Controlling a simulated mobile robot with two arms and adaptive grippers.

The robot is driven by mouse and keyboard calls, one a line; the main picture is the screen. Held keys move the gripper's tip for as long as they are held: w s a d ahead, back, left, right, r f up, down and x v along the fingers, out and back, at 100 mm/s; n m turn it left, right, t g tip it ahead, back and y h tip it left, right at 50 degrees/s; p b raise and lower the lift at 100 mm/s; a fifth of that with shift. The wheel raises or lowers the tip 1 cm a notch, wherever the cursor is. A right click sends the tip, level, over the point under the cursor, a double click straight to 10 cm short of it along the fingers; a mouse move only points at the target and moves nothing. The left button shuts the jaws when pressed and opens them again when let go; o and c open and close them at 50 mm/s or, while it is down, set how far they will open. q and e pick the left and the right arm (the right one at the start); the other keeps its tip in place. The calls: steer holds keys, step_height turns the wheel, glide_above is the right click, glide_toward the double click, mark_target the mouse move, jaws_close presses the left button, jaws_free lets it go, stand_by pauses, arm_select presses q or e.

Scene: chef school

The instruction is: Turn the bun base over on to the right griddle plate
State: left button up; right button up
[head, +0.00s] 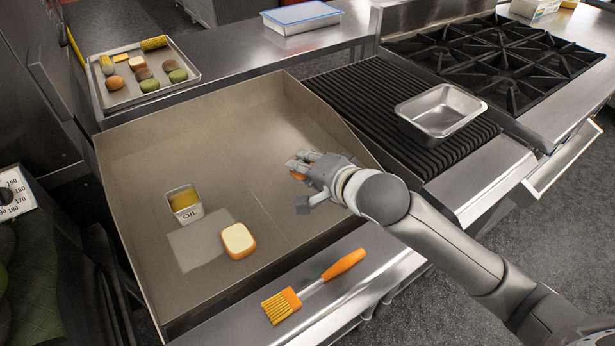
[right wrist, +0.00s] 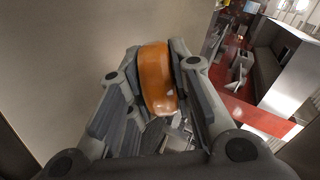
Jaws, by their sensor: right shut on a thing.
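My right gripper (head: 303,182) is shut on an orange-brown bun piece, probably the bun base (head: 298,176), above the right part of the griddle (head: 285,130). In the right wrist view the piece (right wrist: 156,80) stands on edge between the two fingers; its rounded brown crust shows and its cut face is hidden. Another bun piece (head: 238,240), cream on top with a golden side, lies on the left part of the griddle, near the front. The griddle plate around and below my gripper looks bare. My left gripper is out of view.
An oil tin (head: 185,203) stands on the griddle's left part. A brush with an orange handle (head: 343,263) lies on the front ledge. A tray of food (head: 112,98) is at the back left. A metal pan (head: 440,110) sits on the ribbed grill at right. Raised walls border the griddle.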

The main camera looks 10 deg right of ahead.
step_height(320, 180, down, 9)
steer(key=b, duration=0.3)
steer(key=o, duration=1)
steer(key=shift+p+v, duration=0.6)
steer(key=shift+v, duration=0.15)
steer(key=shift+p+v, duration=1.3)
steer(key=shift+v, duration=0.5)
steer(key=p+v, duration=0.3)
steer(key=v, duration=0.2)
